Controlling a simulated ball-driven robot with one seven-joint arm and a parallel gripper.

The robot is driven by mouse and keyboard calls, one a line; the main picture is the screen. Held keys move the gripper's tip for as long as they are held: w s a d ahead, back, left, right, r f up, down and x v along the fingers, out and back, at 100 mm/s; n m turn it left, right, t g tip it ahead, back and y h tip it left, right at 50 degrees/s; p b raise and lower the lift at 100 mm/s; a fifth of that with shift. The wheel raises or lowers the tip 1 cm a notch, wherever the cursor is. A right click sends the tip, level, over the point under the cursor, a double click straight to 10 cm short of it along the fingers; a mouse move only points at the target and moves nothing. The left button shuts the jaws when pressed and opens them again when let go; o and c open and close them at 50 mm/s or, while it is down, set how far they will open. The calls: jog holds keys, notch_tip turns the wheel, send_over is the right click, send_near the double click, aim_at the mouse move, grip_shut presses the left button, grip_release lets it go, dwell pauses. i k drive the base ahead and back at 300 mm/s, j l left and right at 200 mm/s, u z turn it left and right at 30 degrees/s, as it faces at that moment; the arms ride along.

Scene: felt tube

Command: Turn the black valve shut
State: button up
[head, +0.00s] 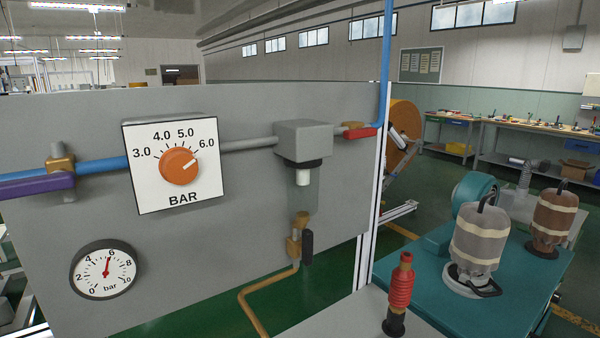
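The black valve has a small black lever (307,246) on a brass body (294,247), in the lower right part of the grey panel in the head view. The lever hangs upright, roughly in line with the short vertical run of brass pipe (255,290) that leaves the body downward. The brass body sits below a grey block (304,138) with a white stub under it. Nothing touches the lever. My gripper is not in view, so its state and its distance from the valve do not show.
The grey panel (240,220) also carries a purple lever (38,187), a red lever (360,132), an orange dial (179,166) and a round gauge (104,270). A red ribbed part (401,285) stands on a light surface at right front. A teal bench (520,290) stands further right.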

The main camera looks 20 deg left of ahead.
aim_at(306, 254)
jog(key=i+l+u, duration=0.6)
jog(key=l, duration=0.35)
